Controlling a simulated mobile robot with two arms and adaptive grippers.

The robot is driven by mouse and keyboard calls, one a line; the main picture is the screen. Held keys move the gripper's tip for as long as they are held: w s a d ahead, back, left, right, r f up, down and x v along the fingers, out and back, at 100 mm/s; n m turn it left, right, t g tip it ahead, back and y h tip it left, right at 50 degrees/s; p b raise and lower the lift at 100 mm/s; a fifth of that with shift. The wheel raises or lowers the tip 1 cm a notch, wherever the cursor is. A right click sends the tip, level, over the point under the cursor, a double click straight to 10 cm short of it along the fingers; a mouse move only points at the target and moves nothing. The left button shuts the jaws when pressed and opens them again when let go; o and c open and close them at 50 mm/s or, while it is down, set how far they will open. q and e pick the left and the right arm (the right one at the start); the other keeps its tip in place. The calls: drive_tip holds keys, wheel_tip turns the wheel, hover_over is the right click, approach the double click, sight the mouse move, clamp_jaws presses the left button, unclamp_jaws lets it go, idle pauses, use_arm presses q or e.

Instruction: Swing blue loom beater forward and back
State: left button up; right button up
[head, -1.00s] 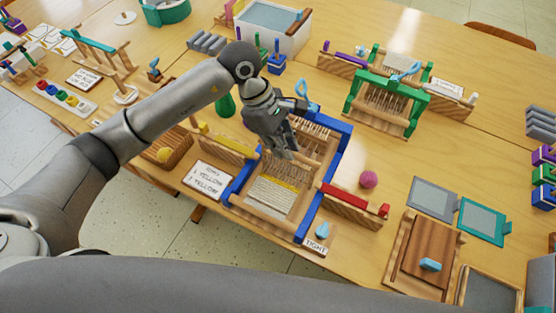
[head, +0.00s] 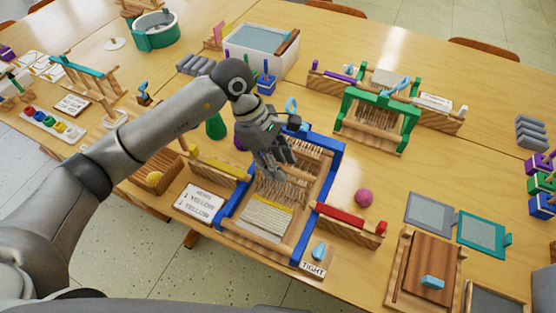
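The blue-framed loom (head: 328,178) stands on the table near the middle of the head view. My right gripper is not in view.
A yellow-topped wooden block (head: 217,164) and a white card (head: 200,203) stand left of the loom. A red-topped block (head: 345,218) and pink ball (head: 364,198) are at its right. A "TIGHT" card (head: 313,269) lies in front. A green loom (head: 378,118) stands behind right.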

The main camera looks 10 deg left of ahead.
use_arm(q)
drive_tip(key=shift+r, duration=0.3)
drive_tip(key=v, duration=1.1)
drive_tip(key=shift+a+r, duration=0.2)
drive_tip(key=shift+a, duration=0.05)
